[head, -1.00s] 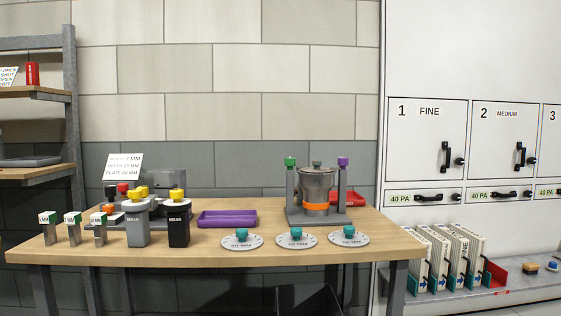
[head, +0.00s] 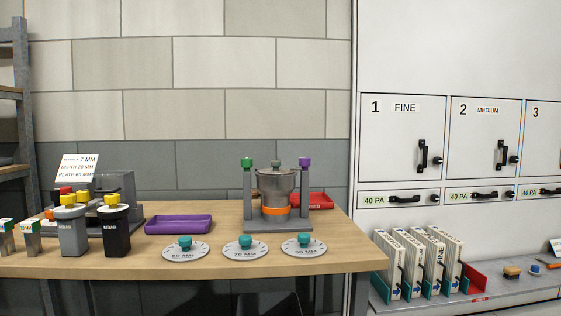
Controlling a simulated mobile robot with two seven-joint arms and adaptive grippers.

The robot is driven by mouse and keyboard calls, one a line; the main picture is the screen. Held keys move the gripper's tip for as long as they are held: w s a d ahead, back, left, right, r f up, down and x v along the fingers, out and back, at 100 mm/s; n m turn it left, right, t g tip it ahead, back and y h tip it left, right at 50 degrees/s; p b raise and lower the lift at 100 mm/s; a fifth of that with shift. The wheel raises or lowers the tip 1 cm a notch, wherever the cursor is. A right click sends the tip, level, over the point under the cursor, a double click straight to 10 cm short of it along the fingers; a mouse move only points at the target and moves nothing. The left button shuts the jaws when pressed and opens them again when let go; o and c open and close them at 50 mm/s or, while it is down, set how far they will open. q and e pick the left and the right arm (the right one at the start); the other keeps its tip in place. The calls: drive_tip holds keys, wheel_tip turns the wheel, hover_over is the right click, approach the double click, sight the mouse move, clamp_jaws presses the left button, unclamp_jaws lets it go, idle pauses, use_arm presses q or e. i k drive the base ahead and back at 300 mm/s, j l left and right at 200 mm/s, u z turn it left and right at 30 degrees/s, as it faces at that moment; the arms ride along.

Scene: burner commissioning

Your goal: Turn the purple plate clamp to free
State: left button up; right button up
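The purple plate clamp (head: 304,162) is a purple knob on top of the right grey post of the burner stand (head: 272,226). A matching green clamp (head: 247,163) tops the left post. Between the posts sits a grey metal burner pot (head: 276,184) with an orange band (head: 275,211) near its base and a small grey-green knob on its lid. The clamp's exact turn position is too small to tell. Neither of my grippers is in the head view.
Three round plates with teal knobs, such as the middle one (head: 245,248), lie along the table's front. A purple tray (head: 178,225) and a red tray (head: 320,201) flank the stand. Black and grey canisters (head: 116,232) stand left. Cabinets (head: 402,138) fill the right side.

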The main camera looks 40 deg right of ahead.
sight(305, 162)
drive_tip(key=l+u, duration=0.2)
drive_tip(key=l, duration=0.15)
drive_tip(key=k+l+u, duration=0.15)
drive_tip(key=l, duration=0.25)
drive_tip(key=k+l+u, duration=0.2)
drive_tip(key=l, duration=0.15)
drive_tip(key=k+l, duration=0.1)
drive_tip(key=l, duration=0.25)
drive_tip(key=k+l+u, duration=0.15)
drive_tip(key=l, duration=0.25)
drive_tip(key=k+l, duration=0.1)
drive_tip(key=l, duration=0.25)
